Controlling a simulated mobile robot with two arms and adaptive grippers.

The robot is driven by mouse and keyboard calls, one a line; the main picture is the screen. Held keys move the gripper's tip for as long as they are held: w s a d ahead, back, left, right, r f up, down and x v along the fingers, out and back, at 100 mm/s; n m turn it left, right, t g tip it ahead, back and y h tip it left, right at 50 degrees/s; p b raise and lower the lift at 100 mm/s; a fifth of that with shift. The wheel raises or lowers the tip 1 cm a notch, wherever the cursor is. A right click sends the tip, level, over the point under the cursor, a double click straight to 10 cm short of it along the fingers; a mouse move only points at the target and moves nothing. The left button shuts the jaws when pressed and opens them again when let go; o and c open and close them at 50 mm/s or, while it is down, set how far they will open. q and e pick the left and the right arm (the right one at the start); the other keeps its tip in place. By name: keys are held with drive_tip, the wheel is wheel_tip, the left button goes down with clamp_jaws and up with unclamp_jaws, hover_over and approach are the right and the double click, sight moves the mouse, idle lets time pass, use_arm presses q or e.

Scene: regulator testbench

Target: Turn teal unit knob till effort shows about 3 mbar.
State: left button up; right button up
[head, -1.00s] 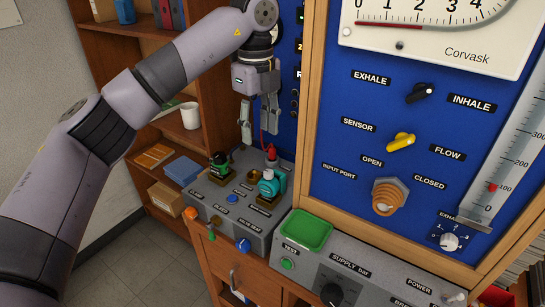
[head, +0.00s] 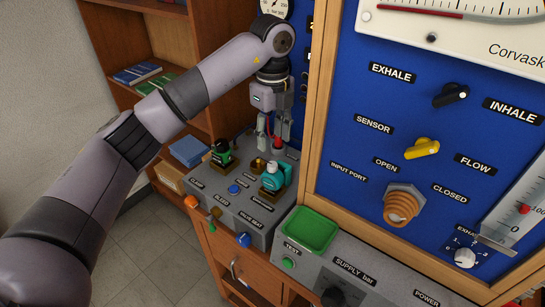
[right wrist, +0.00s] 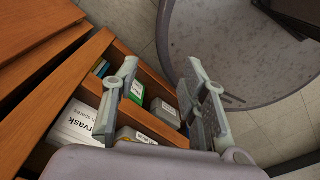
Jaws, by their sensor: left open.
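The teal unit (head: 273,179) stands upright on the grey sloped console, right of the green unit (head: 221,154). My left gripper (head: 273,134) is open, its fingers pointing down above and behind the teal unit, apart from it. A red knob (head: 278,143) shows close to its right fingertip; I cannot tell whether they touch. No legible effort reading shows. In the right wrist view my right gripper (right wrist: 165,100) is open and empty, above a drawer.
A brass fitting (head: 258,164) sits between the units. A green tray (head: 309,231) and the blue panel (head: 345,115) with its knobs lie to the right. The open drawer (right wrist: 148,75) holds several boxes. A round stool or table top (right wrist: 240,45) is beside it.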

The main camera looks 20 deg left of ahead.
sight(272, 164)
use_arm(q)
wheel_tip(272, 164, down, 7)
drive_tip(key=shift+s+f+p, duration=0.1)
drive_tip(key=shift+p, duration=0.95)
drive_tip(key=shift+f, duration=0.5)
use_arm(e)
drive_tip(key=shift+w+a+r, duration=0.1)
drive_tip(key=shift+w+r, duration=0.25)
drive_tip(key=shift+r, duration=0.35)
drive_tip(key=shift+w+a+r, duration=0.1)
drive_tip(key=shift+w+r, duration=0.25)
drive_tip(key=shift+r, duration=0.35)
use_arm(q)
clamp_jaws()
